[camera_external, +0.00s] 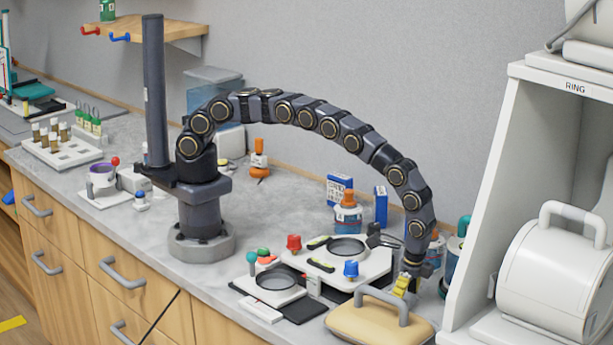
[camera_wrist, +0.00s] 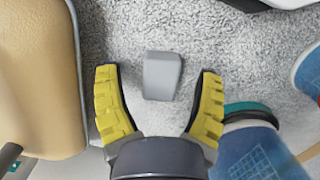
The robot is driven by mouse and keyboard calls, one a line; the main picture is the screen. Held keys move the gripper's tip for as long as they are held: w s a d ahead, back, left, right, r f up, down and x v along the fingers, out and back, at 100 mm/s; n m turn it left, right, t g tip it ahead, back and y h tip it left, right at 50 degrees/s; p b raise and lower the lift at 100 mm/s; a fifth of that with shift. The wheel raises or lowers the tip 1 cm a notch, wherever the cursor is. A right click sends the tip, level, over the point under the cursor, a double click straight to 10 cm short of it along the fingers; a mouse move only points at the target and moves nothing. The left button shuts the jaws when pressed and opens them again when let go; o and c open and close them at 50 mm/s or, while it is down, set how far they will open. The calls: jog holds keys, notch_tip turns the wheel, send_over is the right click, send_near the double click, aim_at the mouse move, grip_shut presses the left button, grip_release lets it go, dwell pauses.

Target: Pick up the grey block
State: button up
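The grey block (camera_wrist: 161,76) lies on the speckled counter in the wrist view, between and just ahead of my fingertips. My gripper (camera_wrist: 158,75) has two yellow ridged fingers spread wide apart, with a gap on each side of the block. No contact with the block shows. In the external view my gripper (camera_external: 407,285) points down at the right part of the counter, behind the tan case. The block cannot be made out in the external view; the case seems to hide it.
A tan case with a grey handle (camera_external: 375,328) stands close on the left in the wrist view (camera_wrist: 40,80). A blue container with a teal rim (camera_wrist: 255,145) is close on the right. A white shelf unit (camera_external: 500,180) labelled RING stands at the right. White trays with round dishes (camera_external: 335,262) are nearby.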

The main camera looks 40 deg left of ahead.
jog(key=c, duration=0.7)
